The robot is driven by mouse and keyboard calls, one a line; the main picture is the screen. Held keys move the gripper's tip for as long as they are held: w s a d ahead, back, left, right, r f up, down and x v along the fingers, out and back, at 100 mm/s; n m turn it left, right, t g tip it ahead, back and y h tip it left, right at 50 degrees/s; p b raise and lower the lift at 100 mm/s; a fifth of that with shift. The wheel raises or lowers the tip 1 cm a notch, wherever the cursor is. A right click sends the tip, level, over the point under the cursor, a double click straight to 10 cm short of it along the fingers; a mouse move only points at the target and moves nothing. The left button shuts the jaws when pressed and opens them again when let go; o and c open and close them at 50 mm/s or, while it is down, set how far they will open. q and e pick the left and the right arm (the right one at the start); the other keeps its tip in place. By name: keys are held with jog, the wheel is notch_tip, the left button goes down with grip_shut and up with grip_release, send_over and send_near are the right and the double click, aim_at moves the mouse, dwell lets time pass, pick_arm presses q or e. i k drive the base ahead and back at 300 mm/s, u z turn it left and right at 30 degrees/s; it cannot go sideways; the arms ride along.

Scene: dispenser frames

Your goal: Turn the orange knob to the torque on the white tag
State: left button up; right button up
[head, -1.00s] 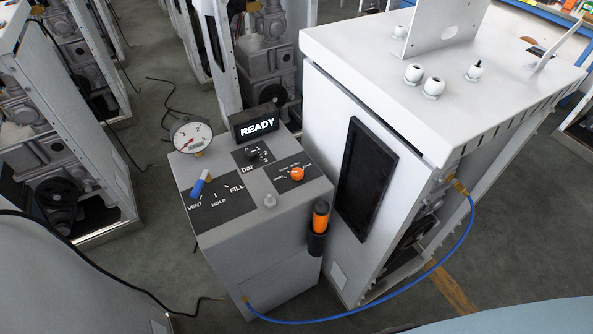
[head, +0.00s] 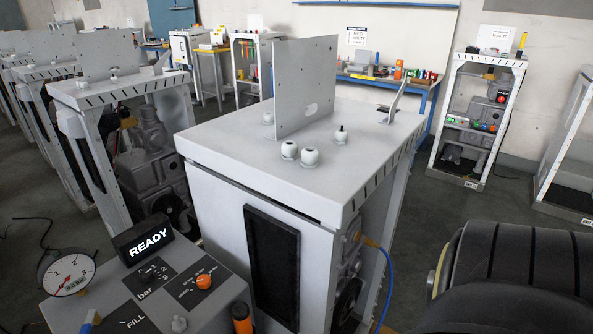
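An orange knob (head: 204,281) sits on a black dial plate on top of the grey console (head: 226,291) at the lower left of the head view. The small print around it is too small to read. A white sheet with print (head: 357,36) hangs on the back wall, and a white card (head: 495,37) stands on the far-right rack. I cannot tell if either is the white tag. Neither of my grippers is in view.
The console carries a lit READY display (head: 148,239), a round gauge (head: 68,272) and a partly cut-off blue lever (head: 90,320). A tall white cabinet (head: 264,160) stands close on its right. A dark grooved rounded object (head: 510,265) fills the lower right. Floor shows beyond.

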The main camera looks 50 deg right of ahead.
aim_at(204, 280)
jog(key=u, duration=1.45)
jog(key=k, duration=1.45)
jog(key=z, duration=1.15)
